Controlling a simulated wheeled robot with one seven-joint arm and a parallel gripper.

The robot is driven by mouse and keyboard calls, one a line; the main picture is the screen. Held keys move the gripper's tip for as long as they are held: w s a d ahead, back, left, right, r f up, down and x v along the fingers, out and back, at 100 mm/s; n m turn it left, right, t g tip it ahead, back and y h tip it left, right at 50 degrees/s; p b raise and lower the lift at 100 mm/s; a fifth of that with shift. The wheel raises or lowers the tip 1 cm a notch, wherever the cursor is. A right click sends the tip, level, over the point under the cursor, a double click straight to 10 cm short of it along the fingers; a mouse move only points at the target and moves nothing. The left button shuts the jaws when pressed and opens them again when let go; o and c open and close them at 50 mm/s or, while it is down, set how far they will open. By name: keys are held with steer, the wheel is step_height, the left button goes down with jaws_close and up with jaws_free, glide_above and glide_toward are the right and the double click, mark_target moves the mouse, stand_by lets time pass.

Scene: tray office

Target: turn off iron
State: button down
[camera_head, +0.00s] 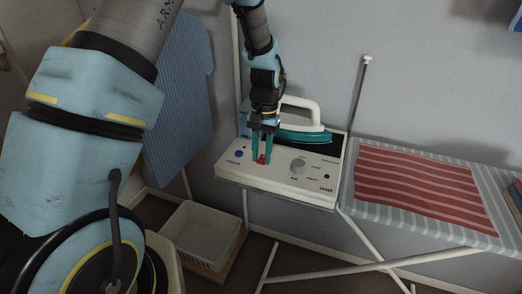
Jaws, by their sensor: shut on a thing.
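The iron (305,132), with a white handle and teal body, rests on the back of a white control unit (225,166) at the end of the ironing board. The unit's front panel has a blue button (239,154), a silver-grey knob (298,166), and a small red part (262,158). My gripper (261,160) points down at the panel, left of the knob. Its two teal fingers are shut on the red part, which shows between the fingertips. The fingers hide much of it, so its position cannot be told.
The striped ironing board (347,205) extends right, with a red striped cloth (425,185) on it. A thin upright rod (360,95) stands behind the unit. A white bin (202,235) sits below left. A blue striped panel (180,110) leans by the wall.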

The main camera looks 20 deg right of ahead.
steer(key=shift+w+d+g+y+p, duration=0.1)
steer(key=shift+w+g+y+p, duration=0.05)
steer(key=shift+g+y+p, duration=0.2)
steer(key=c, duration=0.6)
jaws_free()
steer(key=shift+r, duration=0.1)
steer(key=b+v, duration=0.3)
steer(key=v, duration=0.7)
steer(key=shift+r+b, duration=0.35)
steer(key=shift+b, duration=0.05)
steer(key=shift+w, duration=0.15)
